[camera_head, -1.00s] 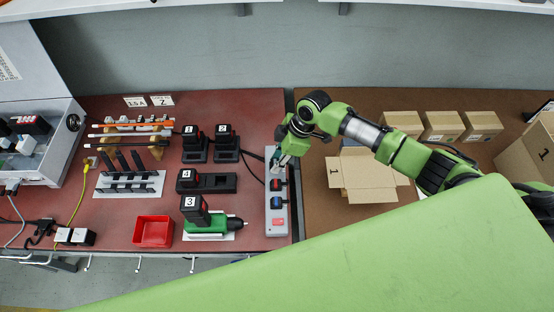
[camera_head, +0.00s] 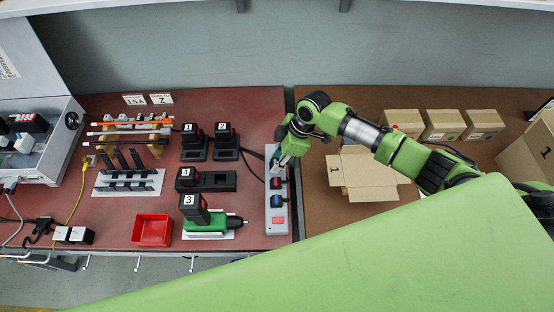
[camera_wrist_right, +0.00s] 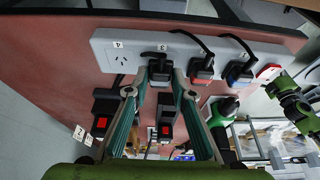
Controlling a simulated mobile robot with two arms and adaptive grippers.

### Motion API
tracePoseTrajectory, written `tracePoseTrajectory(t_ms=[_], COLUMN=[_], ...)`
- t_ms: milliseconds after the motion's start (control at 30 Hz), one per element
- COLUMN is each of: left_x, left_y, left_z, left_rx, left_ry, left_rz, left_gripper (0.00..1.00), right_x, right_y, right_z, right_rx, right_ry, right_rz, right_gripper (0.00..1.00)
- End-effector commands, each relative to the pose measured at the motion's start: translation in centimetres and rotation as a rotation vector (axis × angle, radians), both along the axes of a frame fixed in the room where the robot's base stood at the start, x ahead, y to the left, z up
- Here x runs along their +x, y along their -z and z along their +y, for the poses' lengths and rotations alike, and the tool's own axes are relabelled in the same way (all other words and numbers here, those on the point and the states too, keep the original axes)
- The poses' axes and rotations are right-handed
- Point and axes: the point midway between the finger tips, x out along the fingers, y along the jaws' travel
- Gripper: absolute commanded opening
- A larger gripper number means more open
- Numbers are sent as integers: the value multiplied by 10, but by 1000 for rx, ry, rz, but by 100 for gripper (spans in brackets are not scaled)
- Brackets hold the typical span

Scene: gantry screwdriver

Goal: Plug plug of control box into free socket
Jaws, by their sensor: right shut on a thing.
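The grey power strip (camera_head: 276,222) lies along the right edge of the red-brown mat. It fills the top of the right wrist view (camera_wrist_right: 101,48), where sockets marked 4 and 3 show. Socket 4 (camera_wrist_right: 122,60) is empty. My right gripper (camera_head: 279,162) is over the strip's far end. In the right wrist view its fingers (camera_wrist_right: 156,88) are shut on a black plug (camera_wrist_right: 159,69) at socket 3. I cannot tell how deep the plug sits. A red-marked plug (camera_wrist_right: 201,68) and a blue-marked plug (camera_wrist_right: 238,72) sit beside it. My left gripper is out of view.
Chargers with numbered batteries (camera_head: 194,142), a green drill (camera_head: 206,219) and a red bin (camera_head: 153,231) stand left of the strip. An open carton (camera_head: 365,175) stands to its right. Black cables arch over the strip in the wrist view.

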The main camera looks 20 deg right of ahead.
Motion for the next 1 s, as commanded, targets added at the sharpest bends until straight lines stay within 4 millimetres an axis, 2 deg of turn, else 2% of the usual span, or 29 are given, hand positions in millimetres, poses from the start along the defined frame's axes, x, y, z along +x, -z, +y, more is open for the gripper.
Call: tracePoseTrajectory(t_ms=[900,933,1000], left_x=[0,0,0], left_y=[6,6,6], left_z=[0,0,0], left_rx=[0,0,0], left_ry=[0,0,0], left_rz=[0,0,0], left_gripper=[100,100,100], right_x=[0,0,0], right_y=[9,9,9], right_z=[0,0,0], right_rx=[0,0,0], right_ry=[0,0,0], right_rz=[0,0,0], right_gripper=[0,28,42])
